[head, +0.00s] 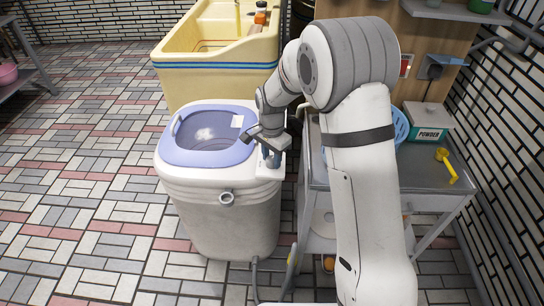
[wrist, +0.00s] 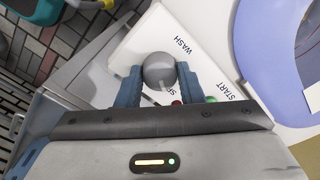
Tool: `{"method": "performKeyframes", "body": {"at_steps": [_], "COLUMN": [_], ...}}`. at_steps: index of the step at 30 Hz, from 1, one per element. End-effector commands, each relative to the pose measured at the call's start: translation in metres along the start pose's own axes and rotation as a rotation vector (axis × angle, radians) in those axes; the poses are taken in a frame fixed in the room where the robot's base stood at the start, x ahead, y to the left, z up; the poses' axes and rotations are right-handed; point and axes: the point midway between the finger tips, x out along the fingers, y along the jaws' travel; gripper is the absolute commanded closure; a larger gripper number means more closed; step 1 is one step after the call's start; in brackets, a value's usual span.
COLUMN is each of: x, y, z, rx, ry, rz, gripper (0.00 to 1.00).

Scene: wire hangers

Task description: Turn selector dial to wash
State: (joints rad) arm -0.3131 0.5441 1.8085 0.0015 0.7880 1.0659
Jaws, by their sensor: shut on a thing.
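The selector dial (wrist: 159,68) is a round grey knob on the white control panel (wrist: 133,42) of the washer. My gripper (wrist: 161,82) is shut on it, with one blue finger on each side. The word WASH is printed to the upper right of the knob. Another label, partly hidden, starts just below it, and START is at the lower right beside a green button (wrist: 211,99). A pale mark shows at the knob's lower edge; I cannot tell exactly where it points. In the head view my gripper (head: 270,157) is at the right side of the washer (head: 222,215) and hides the dial.
The washer's blue-rimmed tub (head: 207,152) is open. A yellow basin (head: 205,68) stands behind it. A metal table (head: 430,190) on the right bears a powder box (head: 428,125) and a yellow scoop (head: 446,164).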

Motion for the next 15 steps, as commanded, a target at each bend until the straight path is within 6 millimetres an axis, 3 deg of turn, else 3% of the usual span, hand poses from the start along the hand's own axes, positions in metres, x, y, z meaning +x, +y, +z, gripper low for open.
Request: {"method": "performKeyframes", "body": {"at_steps": [8,15], "x": [-0.0006,-0.001], "y": [-0.0002,-0.0003], "z": [0.0002,0.0005], "rx": [-0.062,-0.225], "ry": [0.001,0.0], "rz": [0.002,0.003], "gripper": [0.89,0.89]}}
